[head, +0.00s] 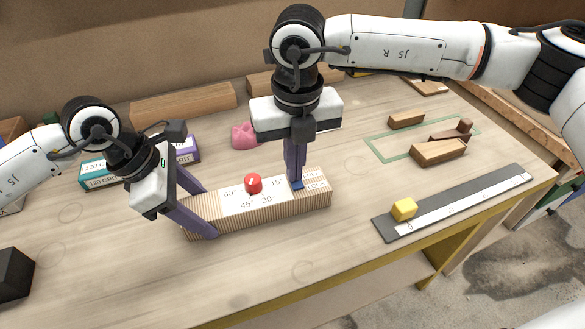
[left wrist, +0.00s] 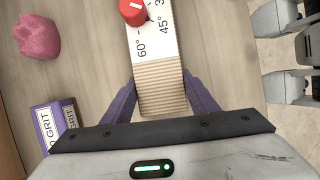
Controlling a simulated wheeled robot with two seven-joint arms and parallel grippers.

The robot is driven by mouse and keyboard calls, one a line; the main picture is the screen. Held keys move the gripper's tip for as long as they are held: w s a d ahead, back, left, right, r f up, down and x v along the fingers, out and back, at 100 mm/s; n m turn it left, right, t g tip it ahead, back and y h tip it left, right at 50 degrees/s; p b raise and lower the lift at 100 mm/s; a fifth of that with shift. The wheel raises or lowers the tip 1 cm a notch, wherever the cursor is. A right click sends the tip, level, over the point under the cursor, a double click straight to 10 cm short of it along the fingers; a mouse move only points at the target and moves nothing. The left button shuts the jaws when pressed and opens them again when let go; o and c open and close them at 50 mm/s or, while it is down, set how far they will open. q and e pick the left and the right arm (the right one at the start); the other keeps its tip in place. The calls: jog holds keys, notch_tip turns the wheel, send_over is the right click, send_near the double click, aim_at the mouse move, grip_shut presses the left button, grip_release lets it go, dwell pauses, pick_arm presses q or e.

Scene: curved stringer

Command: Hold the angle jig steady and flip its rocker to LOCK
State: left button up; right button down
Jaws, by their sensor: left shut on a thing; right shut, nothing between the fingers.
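The angle jig (head: 285,203) is a long ribbed wooden block lying on the bench, with a white dial plate marked 60°, 45°, 30° and 15°. A red knob (head: 253,183) sits on the plate. My left gripper (head: 203,212) is shut on the jig's left end, one finger on each long side. In the left wrist view the ribbed end (left wrist: 160,88) lies between the purple fingers. My right gripper (head: 297,184) is shut and empty, pointing down with its tips at the blue rocker (head: 297,186) near the jig's right end. The fingers partly cover the rocker, so I cannot tell its position.
A ruler strip (head: 460,202) with a yellow block (head: 404,209) lies to the right. Wooden pieces (head: 438,152) lie around a green outline behind it. A pink lump (head: 244,136) and grit boxes (head: 100,174) stand behind the jig. Bench in front is clear.

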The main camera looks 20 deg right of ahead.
aim_at(294, 187)
pick_arm(q)
jog(key=shift+w+a, duration=0.15)
jog(key=shift+a, duration=0.05)
pick_arm(e)
notch_tip(294, 187, up, 14)
jog(key=s, duration=0.1)
jog(key=shift+s+a+f, duration=0.2)
jog(key=shift+s, duration=0.05)
pick_arm(q)
jog(key=o, duration=2.1)
jog(key=shift+c, duration=0.2)
jog(key=shift+r, duration=0.15)
jog(key=shift+v, duration=2.35)
jog(key=shift+a+r, duration=0.1)
jog(key=v, duration=1.1)
jog(key=shift+r, duration=0.4)
